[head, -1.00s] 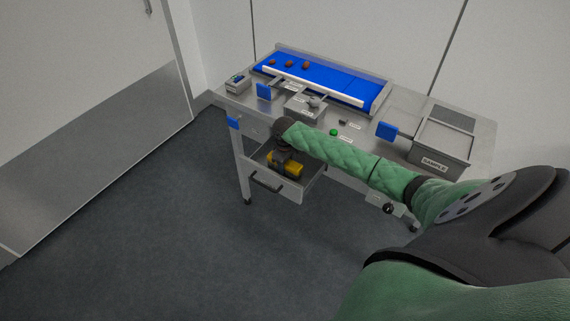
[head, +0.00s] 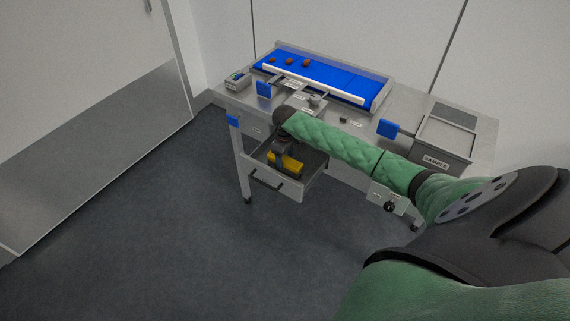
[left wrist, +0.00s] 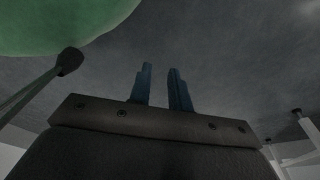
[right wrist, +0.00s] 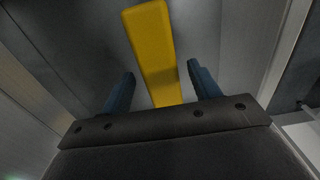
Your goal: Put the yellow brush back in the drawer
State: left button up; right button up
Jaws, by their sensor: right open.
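The yellow brush (head: 288,165) lies inside the open drawer (head: 271,187) under the metal table. My right gripper (head: 284,158) points down into the drawer, just above the brush. In the right wrist view the yellow brush (right wrist: 151,45) runs between the two blue fingers of my right gripper (right wrist: 161,69), with a gap on each side. The fingers are open and do not hold it. My left gripper (left wrist: 160,68) shows only in the left wrist view, with its fingers apart and nothing between them, over dark floor.
The metal table (head: 400,107) carries a blue conveyor (head: 335,83) with several brown dates, a sample bin (head: 448,150) at the right and a small box (head: 238,82) at the left. My right arm passes in front of the table. The floor (head: 140,240) to the left is clear.

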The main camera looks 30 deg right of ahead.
aim_at(285, 158)
notch_tip(285, 158, up, 7)
jog(key=shift+r+b, duration=0.1)
jog(key=shift+b, duration=0.85)
pick_arm(q)
jog(key=shift+w+d+r, duration=0.3)
jog(key=shift+w+r, duration=0.25)
jog(key=shift+w, duration=0.05)
jog(key=shift+w+d+r, duration=0.35)
jog(key=shift+w+r, duration=0.25)
jog(key=shift+w+d+r, duration=0.3)
jog(key=shift+w+r, duration=0.25)
jog(key=shift+w, duration=0.05)
pick_arm(e)
jog(key=shift+r, duration=0.6)
